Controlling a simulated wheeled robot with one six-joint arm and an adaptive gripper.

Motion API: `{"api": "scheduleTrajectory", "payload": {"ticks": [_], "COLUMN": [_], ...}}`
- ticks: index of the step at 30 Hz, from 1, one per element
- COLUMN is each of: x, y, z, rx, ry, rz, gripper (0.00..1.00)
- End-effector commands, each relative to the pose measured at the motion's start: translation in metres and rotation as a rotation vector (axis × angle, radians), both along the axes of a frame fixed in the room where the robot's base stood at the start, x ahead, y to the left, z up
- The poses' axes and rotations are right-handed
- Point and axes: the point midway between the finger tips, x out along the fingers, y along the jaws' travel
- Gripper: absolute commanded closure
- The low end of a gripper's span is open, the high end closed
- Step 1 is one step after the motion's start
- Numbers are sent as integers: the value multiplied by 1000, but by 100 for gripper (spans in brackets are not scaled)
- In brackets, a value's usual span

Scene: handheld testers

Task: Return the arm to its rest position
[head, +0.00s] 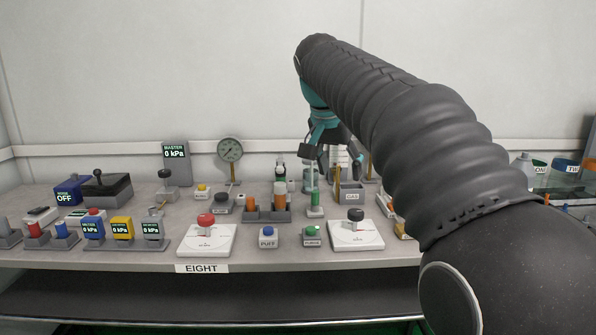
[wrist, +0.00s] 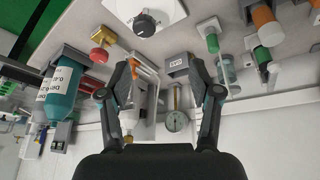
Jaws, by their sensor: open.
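My arm reaches from the lower right of the head view out over the bench (head: 120,258). My gripper (head: 330,158) is at its far end, above the back middle of the bench and partly hidden by the arm. In the wrist view my gripper (wrist: 163,72) is open, with its two dark fingers spread wide. I see nothing held; bench items show beyond and between the fingers.
Below the gripper stand a green-capped tester (head: 314,200) and a grey box (head: 351,193). A round gauge (head: 230,150) stands at the back. White pads with a red knob (head: 206,220) and a black knob (head: 356,215) are in front. A teal bottle (wrist: 65,90) shows left in the wrist view.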

Motion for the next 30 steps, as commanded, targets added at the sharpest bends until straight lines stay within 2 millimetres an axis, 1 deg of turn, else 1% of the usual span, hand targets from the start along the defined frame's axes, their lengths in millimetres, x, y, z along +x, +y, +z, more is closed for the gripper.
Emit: {"api": "scheduleTrajectory", "payload": {"ticks": [1, 3, 5, 8, 11, 14, 17, 18, 20, 21, 26, 27, 30], "x": [4, 4, 1, -8, -26, -52, -84, -98, -120, -135, -193, -207, -240], "y": [4, 8, 11, 12, 11, 7, 1, -2, -6, -9, -20, -23, -29], "z": [-17, -35, -47, -67, -87, -109, -131, -140, -153, -162, -196, -205, -223], "rx": [-8, -16, -19, -23, -24, -20, -16, -15, -12, -11, 1, 3, 15], "ry": [24, 46, 58, 76, 86, 90, 86, 83, 75, 69, 42, 34, 14], "rz": [56, 133, 192, 284, 377, 467, 546, 573, 606, 625, 661, 662, 644], "gripper": [37, 37, 37, 37, 37, 37, 37, 37, 37, 37, 37, 37, 37]}}
